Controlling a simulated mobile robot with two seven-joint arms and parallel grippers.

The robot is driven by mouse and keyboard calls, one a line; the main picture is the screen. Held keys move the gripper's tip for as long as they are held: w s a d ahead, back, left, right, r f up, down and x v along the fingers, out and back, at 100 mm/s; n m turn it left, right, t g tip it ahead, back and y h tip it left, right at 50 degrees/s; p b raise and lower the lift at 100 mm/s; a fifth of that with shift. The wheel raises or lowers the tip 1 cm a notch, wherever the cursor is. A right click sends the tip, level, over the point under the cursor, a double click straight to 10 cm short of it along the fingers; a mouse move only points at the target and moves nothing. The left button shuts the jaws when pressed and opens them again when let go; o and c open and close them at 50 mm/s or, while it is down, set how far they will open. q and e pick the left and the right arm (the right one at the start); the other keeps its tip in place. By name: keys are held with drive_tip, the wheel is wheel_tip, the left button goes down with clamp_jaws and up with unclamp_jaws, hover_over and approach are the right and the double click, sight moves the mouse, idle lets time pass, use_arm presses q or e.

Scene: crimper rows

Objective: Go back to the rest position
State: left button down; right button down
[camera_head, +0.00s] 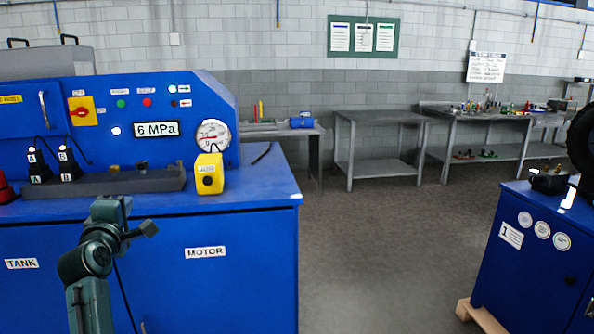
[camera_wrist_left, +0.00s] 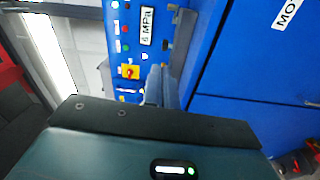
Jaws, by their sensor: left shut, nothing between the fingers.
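My left arm rises from the bottom left of the head view, in front of the blue test bench (camera_head: 248,230). My left gripper (camera_head: 108,208) is at its upper end, before the bench's front edge, and its fingertips are hard to make out there. In the left wrist view the fingers of my left gripper (camera_wrist_left: 160,88) are together with nothing between them, and the blue bench panel lies beyond. My right gripper is in neither view.
On the bench are a yellow box (camera_head: 208,176), a pressure gauge (camera_head: 213,135) and a dark tray (camera_head: 130,182). A blue cabinet (camera_head: 520,265) stands at the right on a wooden pallet. Grey metal tables (camera_head: 380,116) line the back wall. The floor (camera_head: 380,240) between is clear.

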use_arm(q)
drive_tip(key=s+a+r+m+y, duration=0.1)
drive_tip(key=s+a+r+y, duration=0.15)
drive_tip(key=a+r, duration=0.4)
drive_tip(key=s+a+r+y, duration=0.2)
drive_tip(key=s+a+r, duration=0.1)
drive_tip(key=a, duration=0.6)
drive_tip(key=s+a+r+m+y, duration=0.1)
drive_tip(key=s+a+r+y, duration=0.15)
drive_tip(key=a+r, duration=0.4)
drive_tip(key=s+d+f+m+g+h, duration=0.1)
drive_tip(key=s+d+f+m+h, duration=0.15)
drive_tip(key=d+f+m, duration=0.7)
drive_tip(key=s+d+f+m+g+h, duration=0.15)
drive_tip(key=d+f+h, duration=0.25)
drive_tip(key=f, duration=1.1)
drive_tip(key=s+d+f+m+g+h, duration=0.1)
drive_tip(key=d+f+m+h, duration=0.2)
drive_tip(key=d+f+m, duration=0.65)
drive_tip(key=s+d+f+m+g+h, duration=0.2)
drive_tip(key=s+d+f, duration=0.5)
drive_tip(key=s+f, duration=0.3)
drive_tip(key=s+d+f+m+g+h, duration=0.25)
drive_tip(key=s+d+f, duration=0.45)
drive_tip(key=s, duration=0.5)
drive_tip(key=w+d+n+p, duration=0.1)
drive_tip(key=d+n, duration=0.3)
drive_tip(key=d, duration=0.3)
drive_tip(key=shift+r+n+t, duration=0.35)
drive_tip(key=shift+n+t, duration=0.05)
